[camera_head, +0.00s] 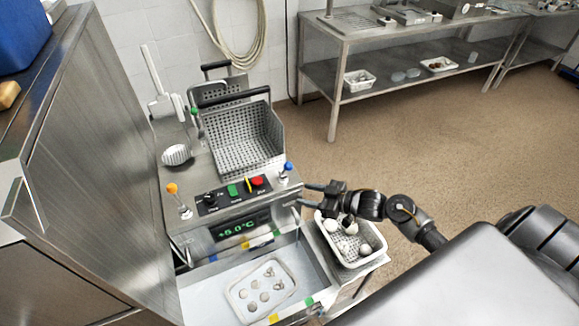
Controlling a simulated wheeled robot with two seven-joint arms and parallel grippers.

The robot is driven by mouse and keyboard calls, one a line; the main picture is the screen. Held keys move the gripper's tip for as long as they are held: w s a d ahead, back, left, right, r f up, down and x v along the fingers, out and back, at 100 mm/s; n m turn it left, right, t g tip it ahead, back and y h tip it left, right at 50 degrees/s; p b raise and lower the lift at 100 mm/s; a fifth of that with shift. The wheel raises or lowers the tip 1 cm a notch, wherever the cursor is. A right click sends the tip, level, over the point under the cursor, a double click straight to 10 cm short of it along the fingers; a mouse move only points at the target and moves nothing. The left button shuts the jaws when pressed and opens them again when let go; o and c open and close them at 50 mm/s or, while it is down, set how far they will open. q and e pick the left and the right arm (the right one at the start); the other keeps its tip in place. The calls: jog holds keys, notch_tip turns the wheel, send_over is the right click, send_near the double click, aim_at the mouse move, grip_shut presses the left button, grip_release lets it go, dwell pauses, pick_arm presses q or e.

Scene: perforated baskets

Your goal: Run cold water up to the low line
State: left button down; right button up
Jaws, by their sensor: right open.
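A steel machine has a sink basin (205,290) at its front. Blue, yellow and green marks (246,244) run along the basin's back edge; which one is the low line I cannot tell. A blue-topped tap (287,170) stands at the right of the control panel (234,196), and an orange-topped tap (178,196) at its left. A green display (237,229) reads about +5.0 °C. Whether water stands in the basin is unclear. My right gripper (304,195) is open and empty, pointing left, just below and right of the blue tap. My left gripper is not in view.
A white tray (234,301) with several round pieces lies in the basin. A white basket (373,251) with pale round items stands under my right arm. A perforated basket (244,151) sits behind the panel. Steel tables (360,35) stand at the back; the floor between is clear.

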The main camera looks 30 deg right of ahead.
aim_at(289, 166)
jog(key=w+d+r+y, duration=0.1)
jog(key=d+r+y, duration=0.4)
jog(key=r, duration=0.2)
jog(key=shift+n, duration=0.3)
jog(key=p+x, duration=0.1)
jog(key=x, duration=0.2)
jog(key=p+x, duration=0.1)
jog(key=x, duration=0.5)
jog(key=shift+w+f+p, duration=0.35)
jog(key=shift+p, duration=0.05)
jog(key=shift+w+a+f, duration=0.1)
jog(key=shift+w+a, duration=0.3)
jog(key=shift+a, duration=0.1)
jog(key=shift+c, duration=0.5)
grip_shut()
